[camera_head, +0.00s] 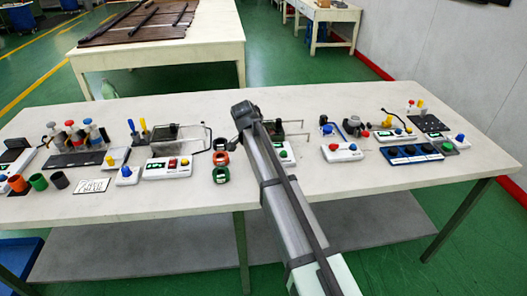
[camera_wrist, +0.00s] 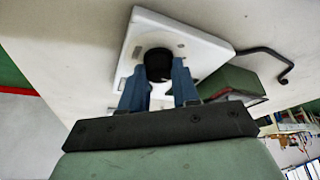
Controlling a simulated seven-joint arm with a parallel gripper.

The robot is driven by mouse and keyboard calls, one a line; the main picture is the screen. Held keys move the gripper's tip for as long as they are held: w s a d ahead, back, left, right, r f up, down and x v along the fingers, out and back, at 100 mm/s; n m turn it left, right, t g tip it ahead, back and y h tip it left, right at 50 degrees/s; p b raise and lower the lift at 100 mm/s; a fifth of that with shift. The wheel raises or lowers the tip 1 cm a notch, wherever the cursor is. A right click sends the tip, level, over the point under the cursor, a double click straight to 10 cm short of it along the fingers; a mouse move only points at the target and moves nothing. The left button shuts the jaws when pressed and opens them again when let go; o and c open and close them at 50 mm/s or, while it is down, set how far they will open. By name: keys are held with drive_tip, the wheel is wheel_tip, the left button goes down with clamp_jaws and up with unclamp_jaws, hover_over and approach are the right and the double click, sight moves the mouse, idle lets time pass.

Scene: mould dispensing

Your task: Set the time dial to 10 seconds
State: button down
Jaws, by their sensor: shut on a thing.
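In the wrist view, a round black dial (camera_wrist: 158,58) stands on the face of a white box (camera_wrist: 205,47). The blue fingers of my gripper (camera_wrist: 159,74) are closed on its two sides. The dial's markings and pointer cannot be read. In the head view my arm hides the gripper and the dial. Part of a white unit with a small green display (camera_head: 283,154) shows just right of my arm; the digits are too small to read.
The white table (camera_head: 215,108) holds several devices. A bent black rod (camera_wrist: 275,55) lies near the gripped box.

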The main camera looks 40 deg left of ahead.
drive_tip(key=shift+w+a+m+h, duration=0.1)
drive_tip(key=shift+m+h, duration=0.4)
drive_tip(key=shift+m, duration=0.6)
drive_tip(key=c, duration=0.8)
unclamp_jaws()
drive_tip(key=shift+g, duration=0.3)
drive_tip(key=v, duration=1.4)
drive_tip(key=shift+f, duration=0.1)
